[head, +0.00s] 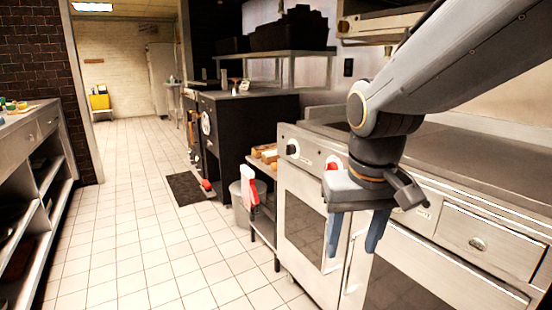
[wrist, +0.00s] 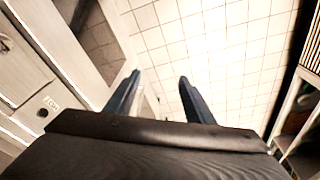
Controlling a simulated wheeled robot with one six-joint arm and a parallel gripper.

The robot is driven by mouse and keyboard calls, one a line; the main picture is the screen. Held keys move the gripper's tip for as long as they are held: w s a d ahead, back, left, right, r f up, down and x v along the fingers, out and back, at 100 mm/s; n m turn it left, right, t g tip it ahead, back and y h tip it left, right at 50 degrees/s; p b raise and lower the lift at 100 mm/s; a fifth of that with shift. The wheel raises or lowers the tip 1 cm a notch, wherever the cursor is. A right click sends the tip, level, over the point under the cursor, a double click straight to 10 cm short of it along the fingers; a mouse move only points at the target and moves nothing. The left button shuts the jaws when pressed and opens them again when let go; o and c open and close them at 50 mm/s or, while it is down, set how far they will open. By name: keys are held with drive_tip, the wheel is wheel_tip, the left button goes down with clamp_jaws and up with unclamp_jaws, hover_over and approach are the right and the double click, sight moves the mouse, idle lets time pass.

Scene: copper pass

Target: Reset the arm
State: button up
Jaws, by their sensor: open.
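My gripper (head: 358,238) hangs from my grey arm at the right of the head view, fingers pointing down. It is in front of the steel oven and drawer fronts, above the floor. Its two blue fingers are apart, with nothing between them. In the wrist view my gripper (wrist: 155,95) also shows open and empty, with tiled floor beyond the fingertips. Whether it touches the oven front cannot be told from these views.
A steel oven (head: 302,228) and a counter with drawers (head: 484,240) stand on the right. A shelf unit (head: 45,185) lines the left. A grey bin (head: 240,212) and dark mat (head: 190,188) are ahead. The tiled floor (head: 140,235) between is clear.

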drive_tip(key=s+a+f+n+g, duration=0.2)
drive_tip(key=s+a+f, duration=0.25)
drive_tip(key=s, duration=0.45)
drive_tip(key=d+r+m+p, duration=0.3)
drive_tip(key=d+r+p, duration=0.5)
drive_tip(key=p, duration=0.9)
drive_tip(key=shift+d+r+p, duration=0.35)
drive_tip(key=shift+d+r, duration=0.05)
drive_tip(key=shift+d, duration=0.65)
drive_tip(key=shift+c, duration=0.3)
idle(0.6)
